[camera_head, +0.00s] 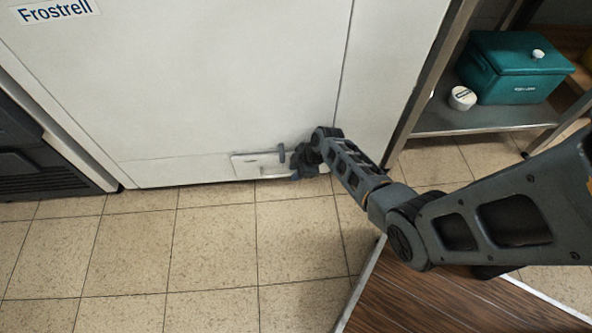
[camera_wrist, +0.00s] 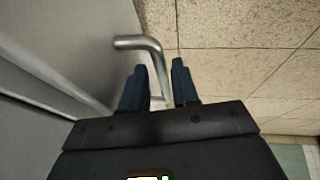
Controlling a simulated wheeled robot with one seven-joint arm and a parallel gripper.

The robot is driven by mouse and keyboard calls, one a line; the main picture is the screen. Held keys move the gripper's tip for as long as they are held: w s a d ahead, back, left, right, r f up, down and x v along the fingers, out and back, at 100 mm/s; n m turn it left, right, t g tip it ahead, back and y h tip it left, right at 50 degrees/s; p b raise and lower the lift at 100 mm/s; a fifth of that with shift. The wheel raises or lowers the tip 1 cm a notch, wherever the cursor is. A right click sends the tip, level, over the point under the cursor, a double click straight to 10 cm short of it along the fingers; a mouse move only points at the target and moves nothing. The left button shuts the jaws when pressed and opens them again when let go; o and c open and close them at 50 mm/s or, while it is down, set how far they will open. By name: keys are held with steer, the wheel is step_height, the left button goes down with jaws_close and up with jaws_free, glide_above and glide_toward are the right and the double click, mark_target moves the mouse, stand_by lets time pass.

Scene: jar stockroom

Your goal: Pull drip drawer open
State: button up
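The drip drawer (camera_head: 244,164) is a small pale panel low on the front of the white Frostrell cabinet (camera_head: 200,80), near its bottom edge. It looks shut, roughly flush with the cabinet. In the wrist view a bent metal handle (camera_wrist: 139,43) runs down between the two dark fingers of my gripper (camera_wrist: 158,68). Narrow gaps show between handle and fingers, so the gripper looks open around it, without a clear grip. In the head view my gripper (camera_head: 290,162) is at the drawer's right part and hides some of it.
A metal shelf (camera_head: 470,119) at the right holds a teal box (camera_head: 512,72) and a small white round jar (camera_head: 462,98). A dark vented unit (camera_head: 45,165) stands at the left. The tiled floor (camera_head: 200,250) in front of the cabinet is clear. A brown wood-look surface (camera_head: 430,300) lies at the lower right.

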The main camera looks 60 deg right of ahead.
jaws_close()
steer(key=shift+a, duration=0.1)
stand_by(0.3)
steer(key=s+a+p, duration=0.7)
steer(key=s+a, duration=0.4)
steer(key=a, duration=0.4)
steer(key=shift+s, duration=0.35)
steer(key=shift+o, duration=1.2)
jaws_free()
steer(key=shift+d, duration=0.1)
